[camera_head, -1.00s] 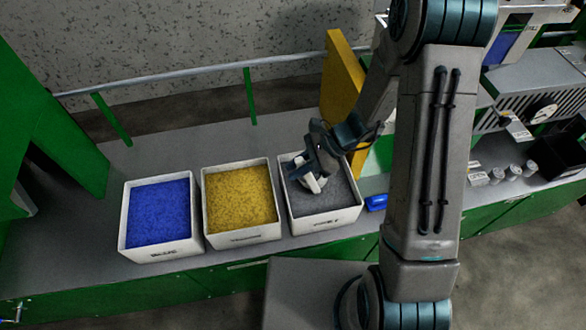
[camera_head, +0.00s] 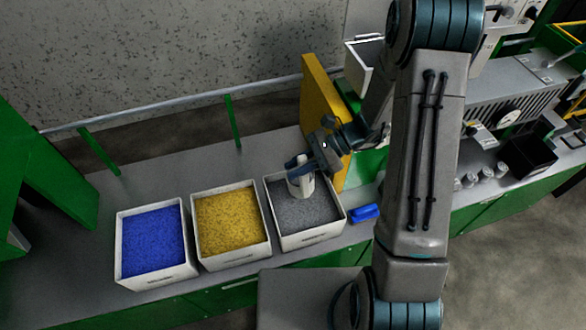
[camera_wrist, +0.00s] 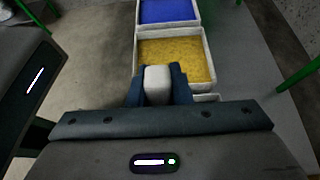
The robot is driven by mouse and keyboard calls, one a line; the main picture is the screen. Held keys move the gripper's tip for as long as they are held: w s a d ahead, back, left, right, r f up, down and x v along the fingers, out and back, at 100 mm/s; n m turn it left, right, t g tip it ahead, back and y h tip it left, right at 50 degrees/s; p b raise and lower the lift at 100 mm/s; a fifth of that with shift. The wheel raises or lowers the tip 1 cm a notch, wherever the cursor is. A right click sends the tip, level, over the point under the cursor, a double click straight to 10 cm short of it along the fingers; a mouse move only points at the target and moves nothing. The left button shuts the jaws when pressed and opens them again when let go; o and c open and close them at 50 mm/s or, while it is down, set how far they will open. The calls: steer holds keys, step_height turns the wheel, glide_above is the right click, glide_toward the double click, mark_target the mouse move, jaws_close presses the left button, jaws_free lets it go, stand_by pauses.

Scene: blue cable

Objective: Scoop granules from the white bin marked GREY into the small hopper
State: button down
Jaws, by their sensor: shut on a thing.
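The white bin (camera_head: 312,239) with grey granules (camera_head: 318,207) stands at the right end of a row of bins. An open white container (camera_head: 360,68), possibly the small hopper, shows partly behind my arm.
Bins of yellow granules (camera_head: 230,222) and blue granules (camera_head: 152,242) stand to the left. A yellow panel (camera_head: 322,98) rises behind the grey bin. A blue object (camera_head: 364,212) lies at its right. A rail (camera_head: 180,111) runs along the back.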

mark_target(304, 156)
steer(key=shift+y, duration=0.5)
steer(key=shift+w+d+r+p, duration=0.1)
steer(key=shift+d+r+p, duration=0.3)
steer(key=shift+r, duration=0.55)
steer(key=shift+w+d+r+p, duration=0.15)
steer(key=shift+r+p, duration=0.45)
steer(key=shift+r, duration=0.3)
steer(key=shift+d+r+p, duration=0.3)
steer(key=shift+r+p, duration=0.2)
steer(key=shift+r, duration=0.45)
